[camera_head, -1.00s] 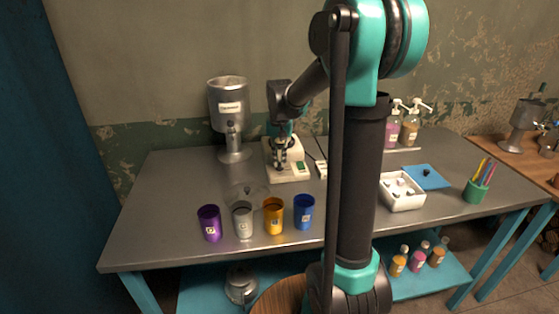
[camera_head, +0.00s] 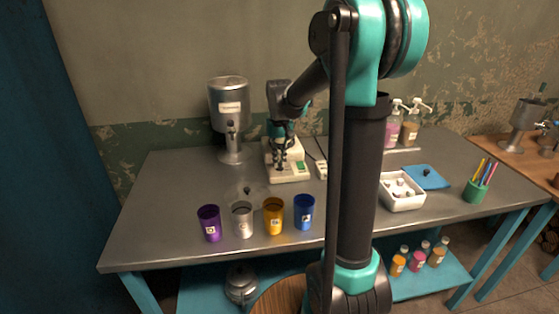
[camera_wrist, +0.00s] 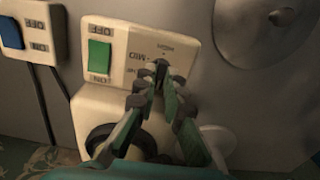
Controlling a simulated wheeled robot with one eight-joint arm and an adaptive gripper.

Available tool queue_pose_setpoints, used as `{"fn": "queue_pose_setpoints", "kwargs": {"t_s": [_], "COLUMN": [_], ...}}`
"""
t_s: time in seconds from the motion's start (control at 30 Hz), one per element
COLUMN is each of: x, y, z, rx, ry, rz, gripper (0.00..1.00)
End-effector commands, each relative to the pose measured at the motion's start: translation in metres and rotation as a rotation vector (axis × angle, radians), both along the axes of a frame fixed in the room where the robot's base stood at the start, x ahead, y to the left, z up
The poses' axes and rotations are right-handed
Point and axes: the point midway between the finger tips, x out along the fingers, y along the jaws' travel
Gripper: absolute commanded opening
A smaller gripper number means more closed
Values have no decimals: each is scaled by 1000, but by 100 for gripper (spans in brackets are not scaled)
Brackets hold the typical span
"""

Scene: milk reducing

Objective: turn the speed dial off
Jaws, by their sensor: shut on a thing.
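The cream machine (camera_head: 288,172) stands on the grey table, with a green switch (camera_wrist: 99,53) marked OFF and ON beside a dial scale. The scale shows MID and, partly covered, other labels. The dark speed dial (camera_wrist: 161,68) sits at my fingertips and is mostly hidden by them. My gripper (camera_wrist: 155,84) reaches to the panel and is shut on the dial. In the head view my gripper (camera_head: 282,158) is at the front of the machine. Which mark the dial points to cannot be told.
A blue switch box (camera_wrist: 25,32) with a cable is beside the machine. A steel dispenser (camera_head: 230,112) stands to the left. A white tray (camera_head: 403,202) is to the right.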

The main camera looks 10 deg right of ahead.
Motion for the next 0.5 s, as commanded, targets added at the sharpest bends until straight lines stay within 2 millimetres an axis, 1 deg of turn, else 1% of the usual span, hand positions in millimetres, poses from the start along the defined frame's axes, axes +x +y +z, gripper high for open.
{"fn": "queue_pose_setpoints", "kwargs": {"t_s": [0.03, 0.07, 0.2, 0.23, 0.5], "x": [1, 1, 1, 0, 0], "y": [0, 0, 0, 0, 0], "z": [0, 0, 0, 0, 0], "rx": [0, 0, 0, 0, 0], "ry": [-1, -1, -1, -1, 0], "rz": [1, 0, 0, 0, 0], "gripper": [0, 10, 28, 30, 30]}}
